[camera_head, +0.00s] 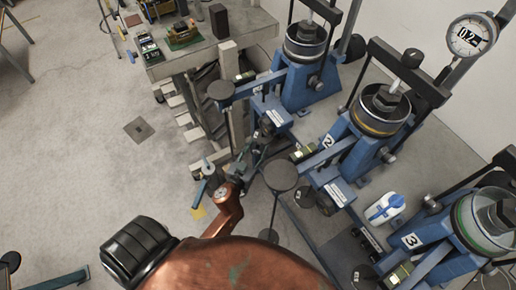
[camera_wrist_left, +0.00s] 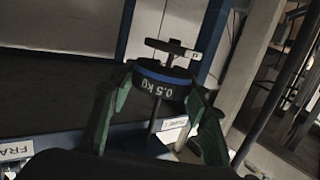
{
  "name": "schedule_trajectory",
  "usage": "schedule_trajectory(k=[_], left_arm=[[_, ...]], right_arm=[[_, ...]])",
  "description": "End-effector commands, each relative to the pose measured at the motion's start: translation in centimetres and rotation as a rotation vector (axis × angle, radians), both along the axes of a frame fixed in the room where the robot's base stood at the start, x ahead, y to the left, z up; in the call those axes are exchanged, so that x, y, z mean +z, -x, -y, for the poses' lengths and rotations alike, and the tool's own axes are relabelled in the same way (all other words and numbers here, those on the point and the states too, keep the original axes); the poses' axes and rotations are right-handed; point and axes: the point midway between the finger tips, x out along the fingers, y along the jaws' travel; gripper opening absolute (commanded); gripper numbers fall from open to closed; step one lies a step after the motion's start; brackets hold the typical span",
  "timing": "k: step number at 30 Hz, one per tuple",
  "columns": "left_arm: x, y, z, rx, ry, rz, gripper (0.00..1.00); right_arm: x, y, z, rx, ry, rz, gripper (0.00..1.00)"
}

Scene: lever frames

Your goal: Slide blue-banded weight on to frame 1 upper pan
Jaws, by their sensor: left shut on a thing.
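In the left wrist view the blue-banded weight (camera_wrist_left: 163,82), marked 0.5 kg, sits between the green fingers of my left gripper (camera_wrist_left: 155,100), which is shut on it. A thin rod with a small dark disc (camera_wrist_left: 172,47) rises above the weight, and a rod shows below it. I cannot tell whether the weight is around the rod or in front of it. In the head view my left gripper (camera_head: 260,152) is beside frame 1 (camera_head: 307,75), below its round dark plate (camera_head: 221,90). The weight is hard to make out there. My right gripper is out of view.
Frame 2 (camera_head: 375,125) and frame 3 (camera_head: 480,225) stand to the right. A round dark plate (camera_head: 281,177) is close beside my left gripper. A workbench (camera_head: 235,25) with small items is at the back. Open floor (camera_head: 80,130) lies to the left.

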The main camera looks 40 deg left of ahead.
Motion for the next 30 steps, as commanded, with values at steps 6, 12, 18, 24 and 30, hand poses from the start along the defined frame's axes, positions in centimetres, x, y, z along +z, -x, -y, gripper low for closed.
schedule_trajectory(k=[6, 12, 18, 24, 30], left_arm=[[0.3, -1.2, -0.3, -0.004, -0.002, 0.004, 0.11], [0.2, -2.2, -0.8, -0.001, -0.002, 0.003, 0.11], [0.2, -3.1, -1.4, 0.000, -0.002, 0.003, 0.11], [0.1, -3.4, -1.5, 0.001, -0.001, 0.002, 0.11], [0.2, -3.8, -1.6, 0.000, 0.000, 0.003, 0.11]], right_arm=[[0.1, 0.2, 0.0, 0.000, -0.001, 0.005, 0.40], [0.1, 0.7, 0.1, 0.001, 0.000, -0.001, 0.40], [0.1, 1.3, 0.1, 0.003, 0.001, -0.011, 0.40], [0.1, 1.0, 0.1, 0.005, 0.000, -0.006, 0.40], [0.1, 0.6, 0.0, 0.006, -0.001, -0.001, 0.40]])
